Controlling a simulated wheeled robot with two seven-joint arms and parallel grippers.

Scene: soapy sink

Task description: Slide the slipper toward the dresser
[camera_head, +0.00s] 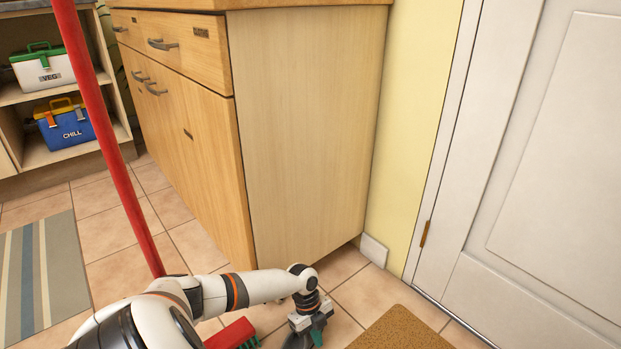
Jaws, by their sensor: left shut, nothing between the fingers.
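The dresser (312,140) is a light wood cabinet with drawers and doors on its left face and a plain side panel facing me. My left arm comes in from the bottom left, and my left gripper (310,330) points down near the floor in front of the dresser's lower right corner. The gripper is shut and holds nothing, and its tips are at the bottom edge of the view. I cannot make out a slipper; the arm hides part of the floor. My right gripper is not in view.
A red broom pole (108,140) slants across the left, with a red head (230,335) on the floor beside my gripper. A brown mat (402,330) lies at the right, before a white door (540,160). A striped rug (42,280) and shelves with coolers are left.

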